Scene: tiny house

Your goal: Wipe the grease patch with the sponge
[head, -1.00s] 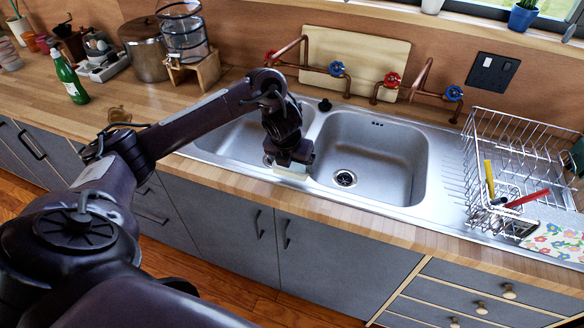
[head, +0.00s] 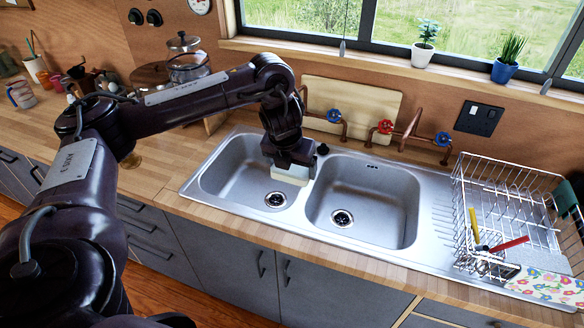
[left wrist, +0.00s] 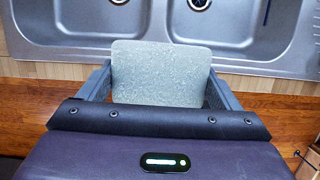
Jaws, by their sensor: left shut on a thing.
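My left gripper (head: 290,160) is shut on a pale grey-green sponge (head: 289,176), held below the wrist. In the head view the sponge shows in front of the divider between the two sink basins. In the left wrist view the sponge (left wrist: 160,72) sits flat between both fingers, with the sink beyond it. It appears to be held in the air; its exact height is hard to tell. I cannot make out a grease patch in these views; my left arm covers part of the counter. My right gripper is out of view.
The steel sink has a left basin (head: 235,170) and a right basin (head: 375,190). Copper taps with blue and red handles (head: 386,127) stand behind it. A wire dish rack (head: 500,190) stands right. Jars and a mug (head: 20,94) stand on the wooden counter at left.

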